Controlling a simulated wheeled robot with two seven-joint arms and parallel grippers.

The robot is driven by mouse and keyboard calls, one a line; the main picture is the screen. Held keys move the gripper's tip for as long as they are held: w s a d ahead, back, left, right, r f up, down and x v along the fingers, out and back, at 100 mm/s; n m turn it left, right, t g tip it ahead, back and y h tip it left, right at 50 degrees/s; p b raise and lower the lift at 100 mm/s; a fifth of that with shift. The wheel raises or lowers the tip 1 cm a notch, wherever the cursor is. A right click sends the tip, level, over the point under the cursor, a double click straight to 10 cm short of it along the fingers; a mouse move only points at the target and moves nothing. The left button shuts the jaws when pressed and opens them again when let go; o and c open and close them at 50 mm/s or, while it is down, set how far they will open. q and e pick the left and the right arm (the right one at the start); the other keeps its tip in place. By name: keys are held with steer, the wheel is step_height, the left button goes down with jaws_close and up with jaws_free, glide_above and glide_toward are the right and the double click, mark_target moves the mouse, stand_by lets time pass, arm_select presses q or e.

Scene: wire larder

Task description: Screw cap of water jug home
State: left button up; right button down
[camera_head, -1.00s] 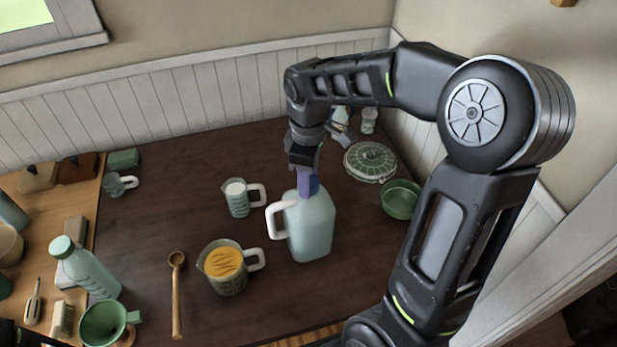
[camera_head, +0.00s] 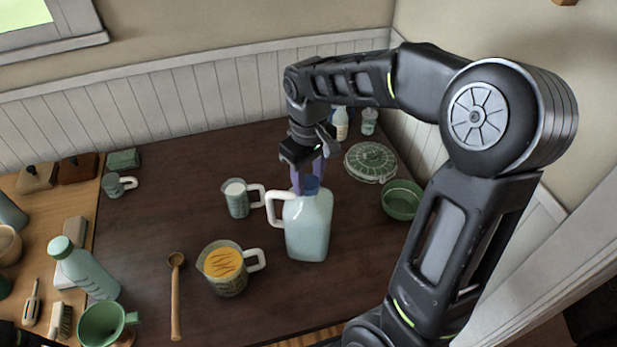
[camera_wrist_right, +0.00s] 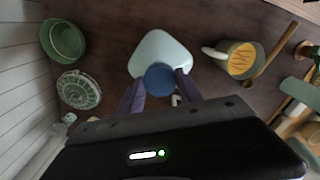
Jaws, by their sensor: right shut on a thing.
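The water jug (camera_head: 308,228) is pale blue-green with a white handle and stands upright on the dark table. Its blue cap (camera_head: 311,185) sits at the top of the neck. My right gripper (camera_head: 309,180) comes down from above, its purple fingers on either side of the cap and shut on it. In the right wrist view the cap (camera_wrist_right: 160,79) lies between the two fingertips (camera_wrist_right: 160,84), over the jug (camera_wrist_right: 161,52). How far the cap is threaded cannot be seen. My left gripper is not in view.
A measuring jug (camera_head: 228,284) with orange contents and a smaller jug (camera_head: 238,204) stand left of the water jug. A green bowl (camera_head: 401,205) and a patterned lidded dish (camera_head: 371,162) stand to the right. A wooden spoon (camera_head: 175,300) lies further left.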

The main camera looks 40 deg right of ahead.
steer(key=m, duration=0.3)
steer(key=c, duration=0.7)
jaws_free()
